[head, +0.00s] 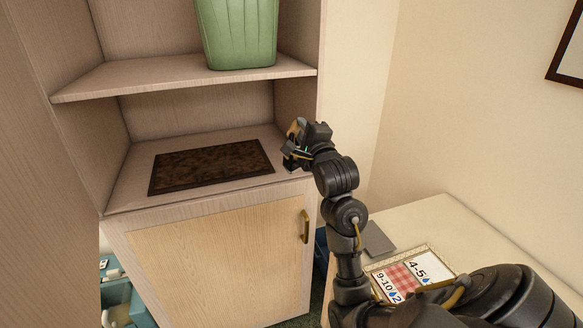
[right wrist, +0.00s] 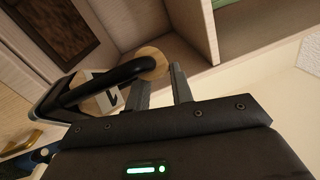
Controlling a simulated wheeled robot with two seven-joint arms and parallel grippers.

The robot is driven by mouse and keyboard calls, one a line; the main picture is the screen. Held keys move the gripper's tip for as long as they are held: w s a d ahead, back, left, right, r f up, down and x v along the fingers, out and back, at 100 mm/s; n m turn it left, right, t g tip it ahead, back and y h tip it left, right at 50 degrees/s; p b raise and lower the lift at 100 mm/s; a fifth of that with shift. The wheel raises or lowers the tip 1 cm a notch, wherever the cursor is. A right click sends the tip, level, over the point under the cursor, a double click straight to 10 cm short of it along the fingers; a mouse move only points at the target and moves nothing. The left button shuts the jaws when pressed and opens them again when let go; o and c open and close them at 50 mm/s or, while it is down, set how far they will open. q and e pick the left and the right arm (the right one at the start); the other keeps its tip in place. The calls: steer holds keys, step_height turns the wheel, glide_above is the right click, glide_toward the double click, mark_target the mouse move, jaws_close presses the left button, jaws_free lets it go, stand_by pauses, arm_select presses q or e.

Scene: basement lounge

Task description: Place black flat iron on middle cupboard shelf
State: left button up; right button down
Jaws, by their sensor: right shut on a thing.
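The black flat iron (right wrist: 105,76) has an arched black handle with a round wooden end and a dark pointed base. My right gripper (right wrist: 160,88) is shut on it near the wooden end in the right wrist view. In the head view my right gripper (head: 293,152) is at the right front edge of the middle cupboard shelf (head: 128,188). The iron is mostly hidden by the gripper there; I cannot tell whether it touches the shelf. A dark brown mat (head: 210,166) lies on that shelf. My left gripper is not in view.
A green bin (head: 237,35) stands on the shelf above (head: 160,76). A closed door (head: 220,260) with a brass handle (head: 305,226) is below. The cupboard's right side wall is close to my gripper. A white table (head: 430,220) with cards stands at right.

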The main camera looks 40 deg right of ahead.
steer(key=w+d+f+p, duration=0.3)
steer(key=w+d+f, duration=0.4)
steer(key=w+f, duration=0.4)
steer(key=shift+w+f, duration=0.15)
steer(key=shift+f, duration=0.6)
steer(key=shift+f, duration=0.15)
steer(key=c, duration=1.2)
jaws_free()
